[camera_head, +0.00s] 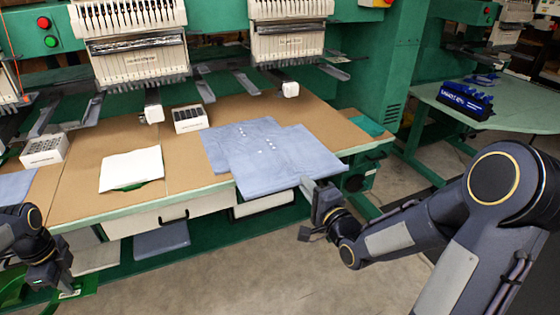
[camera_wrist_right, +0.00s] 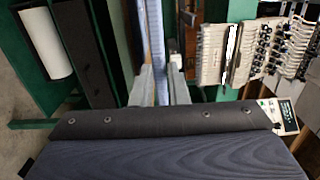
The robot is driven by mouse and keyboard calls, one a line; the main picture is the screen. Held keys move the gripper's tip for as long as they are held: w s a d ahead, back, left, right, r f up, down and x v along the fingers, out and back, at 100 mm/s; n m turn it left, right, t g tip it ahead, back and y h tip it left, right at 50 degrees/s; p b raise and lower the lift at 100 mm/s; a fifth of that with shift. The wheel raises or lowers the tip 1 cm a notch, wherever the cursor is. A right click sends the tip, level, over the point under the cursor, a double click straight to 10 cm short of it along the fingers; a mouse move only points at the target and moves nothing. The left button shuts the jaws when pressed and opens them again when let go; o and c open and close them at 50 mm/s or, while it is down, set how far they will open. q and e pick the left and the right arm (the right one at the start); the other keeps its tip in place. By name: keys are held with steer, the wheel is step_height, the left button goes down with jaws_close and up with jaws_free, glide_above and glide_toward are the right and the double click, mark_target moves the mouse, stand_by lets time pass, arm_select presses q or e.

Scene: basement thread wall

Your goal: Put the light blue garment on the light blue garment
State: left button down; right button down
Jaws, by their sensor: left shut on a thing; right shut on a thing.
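Two folded light blue garments overlap at the right of the table. The rear one (camera_head: 213,150) lies on the tabletop. The front one (camera_head: 262,180) covers part of it, reaches the front edge and has small white marks. My right gripper (camera_head: 308,184) is shut on the front garment's near right edge. In the right wrist view that garment (camera_wrist_right: 152,40) is seen edge-on between my fingers (camera_wrist_right: 160,88). I cannot tell whether it rests fully on the rear one. My left gripper (camera_head: 68,292), low at the left, is shut on a green piece (camera_head: 86,284).
The tan table (camera_head: 80,190) also holds a white cloth (camera_head: 131,168), two small boxes (camera_head: 190,118) and another blue cloth (camera_head: 14,186) at left. Embroidery heads (camera_head: 135,50) overhang the back. A folded blue cloth (camera_head: 161,240) lies below. The floor in front is clear.

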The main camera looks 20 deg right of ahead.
mark_target(284, 161)
arm_select(q)
steer(key=shift+r+p, duration=0.4)
steer(key=shift+r, duration=0.05)
arm_select(e)
steer(key=w, duration=0.8)
steer(key=w+a, duration=0.1)
steer(key=w, duration=0.4)
steer(key=shift+f, duration=1.8)
steer(key=c, duration=1.4)
jaws_free()
steer(key=shift+s, duration=0.1)
